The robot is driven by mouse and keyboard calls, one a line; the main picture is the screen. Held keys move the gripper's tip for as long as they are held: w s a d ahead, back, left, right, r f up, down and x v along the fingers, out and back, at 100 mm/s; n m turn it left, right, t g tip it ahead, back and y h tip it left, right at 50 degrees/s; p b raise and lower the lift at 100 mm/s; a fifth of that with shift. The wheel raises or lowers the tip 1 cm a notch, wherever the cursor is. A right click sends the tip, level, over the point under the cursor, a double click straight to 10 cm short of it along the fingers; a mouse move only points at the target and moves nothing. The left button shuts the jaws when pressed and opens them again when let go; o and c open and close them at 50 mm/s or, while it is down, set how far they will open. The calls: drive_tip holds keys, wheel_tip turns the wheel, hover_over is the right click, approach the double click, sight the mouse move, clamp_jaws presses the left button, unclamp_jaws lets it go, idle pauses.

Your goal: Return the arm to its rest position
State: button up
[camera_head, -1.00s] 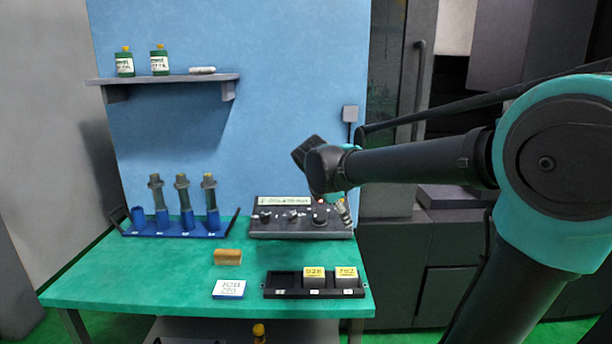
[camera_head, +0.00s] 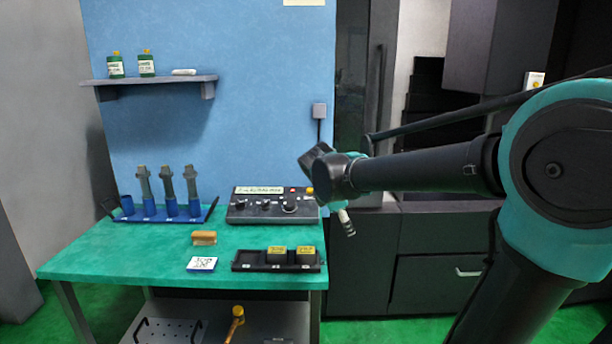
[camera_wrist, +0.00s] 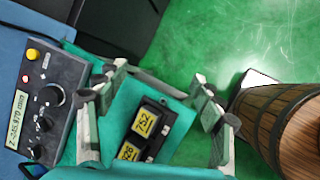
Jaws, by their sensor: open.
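My arm reaches in from the right in the head view, with my gripper (camera_head: 346,222) hanging at its end, just right of the control box and the table's right edge. The fingers are small and partly hidden there. In the wrist view my gripper (camera_wrist: 155,100) shows two grey fingers spread wide apart with nothing between them. The floor and table corner lie below it.
The green table (camera_head: 110,262) carries a control box (camera_head: 250,212), a blue rack (camera_head: 135,218) of holders, a wooden block (camera_head: 204,238), a card (camera_head: 201,263) and a black tray (camera_head: 240,266) with two yellow-labelled blocks. A barrel (camera_wrist: 280,110) stands at right.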

drive_tip(key=s+d+f+m+y, duration=0.2)
drive_tip(key=s+d+f+m, duration=0.2)
drive_tip(key=s+f+m, duration=0.6)
drive_tip(key=s+d+f+m+g+y, duration=0.1)
drive_tip(key=s+d+f+m, duration=0.3)
drive_tip(key=s+f+m, duration=0.5)
drive_tip(key=shift+s+f+m+y, duration=0.4)
drive_tip(key=shift+f+m+y, duration=0.1)
drive_tip(key=shift+f, duration=0.15)
